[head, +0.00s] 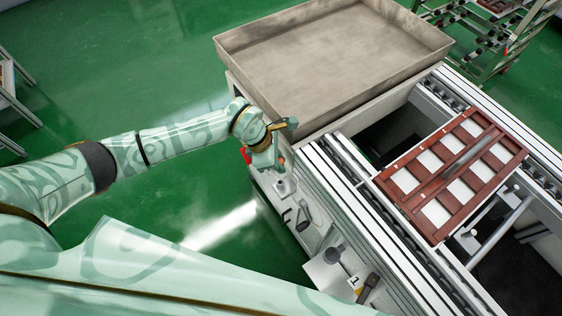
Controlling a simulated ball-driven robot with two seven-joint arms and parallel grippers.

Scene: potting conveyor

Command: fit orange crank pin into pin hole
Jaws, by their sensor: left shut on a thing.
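My left gripper (277,156) is at the side of the conveyor frame, just below the near corner of the big metal tray, pointing down. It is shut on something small. A small orange spot (282,161) shows at its fingertips and appears to be the orange crank pin, mostly hidden by the gripper. Below it, on a white side panel, stands a round grey fitting (285,187). I cannot make out the pin hole, nor whether the pin touches anything. My right gripper is outside the view.
A large, empty-looking metal tray (335,50) stands above the gripper. A red-brown rack with white inserts (436,184) sits on the conveyor rails (385,215) at right. A second fitting (333,255) and a dark handle (369,287) are lower on the side.

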